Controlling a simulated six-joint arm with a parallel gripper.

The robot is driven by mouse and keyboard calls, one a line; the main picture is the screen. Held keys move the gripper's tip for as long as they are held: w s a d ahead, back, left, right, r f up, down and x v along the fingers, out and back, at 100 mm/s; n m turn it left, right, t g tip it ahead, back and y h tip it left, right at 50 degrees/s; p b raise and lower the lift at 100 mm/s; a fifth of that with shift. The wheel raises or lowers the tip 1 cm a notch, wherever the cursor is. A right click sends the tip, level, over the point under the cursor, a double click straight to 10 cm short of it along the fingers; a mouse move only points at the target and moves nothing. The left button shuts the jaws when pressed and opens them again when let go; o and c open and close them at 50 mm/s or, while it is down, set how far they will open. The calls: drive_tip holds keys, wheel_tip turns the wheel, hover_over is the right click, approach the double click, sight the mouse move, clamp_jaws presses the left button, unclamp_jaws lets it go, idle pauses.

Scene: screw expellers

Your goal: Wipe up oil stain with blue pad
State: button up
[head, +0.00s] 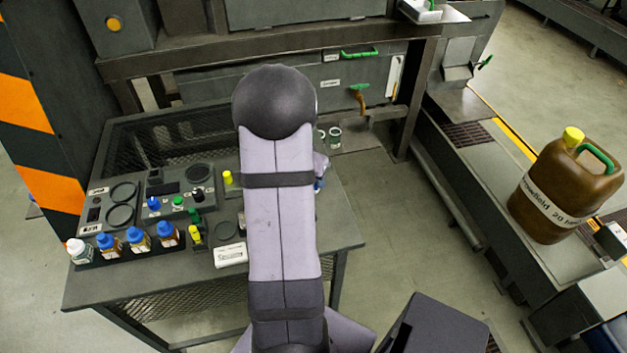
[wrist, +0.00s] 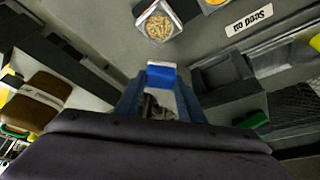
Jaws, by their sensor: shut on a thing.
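My gripper (wrist: 160,78) is shut on the blue pad (wrist: 162,70), which sits between the two fingertips in the wrist view. The pad has a bright blue face with a paler top edge. In the head view my own arm hides most of the gripper; only a small bit of blue (head: 319,185) shows at the arm's right side. I cannot make out an oil stain in either view. A patchy grey area between the fingers in the wrist view is too small to identify.
A workbench (head: 348,236) carries several bottles (head: 138,240), coloured caps and a white labelled box (head: 230,255). A brown jug (head: 560,190) stands on the right-hand ledge. The wrist view shows a container of seeds (wrist: 160,27) beyond the pad and a green handle (wrist: 251,120) at right.

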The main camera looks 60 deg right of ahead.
drive_tip(key=shift+d+r+p, duration=0.1)
drive_tip(key=shift+r+p, duration=1.35)
drive_tip(key=shift+r, duration=0.95)
drive_tip(key=shift+w+a+f+n+t, duration=0.1)
drive_tip(key=shift+a+f+n+t, duration=0.3)
drive_tip(key=shift+n, duration=0.4)
drive_tip(key=w+a+r+n+t+y, duration=0.1)
drive_tip(key=w+a+n+t+y, duration=0.1)
drive_tip(key=w+a+n, duration=0.65)
drive_tip(key=w+a+n+t+y, duration=0.15)
drive_tip(key=w+a+n, duration=0.35)
drive_tip(key=a, duration=0.6)
drive_tip(key=w+a+r+n, duration=0.1)
drive_tip(key=w+a, duration=0.1)
drive_tip(key=a, duration=0.8)
drive_tip(key=w+a+r+n, duration=0.1)
drive_tip(key=w+a+n, duration=0.1)
drive_tip(key=a, duration=0.9)
drive_tip(key=shift+w+a+r+y, duration=0.25)
drive_tip(key=shift+w+y, duration=0.2)
drive_tip(key=shift+w, duration=0.25)
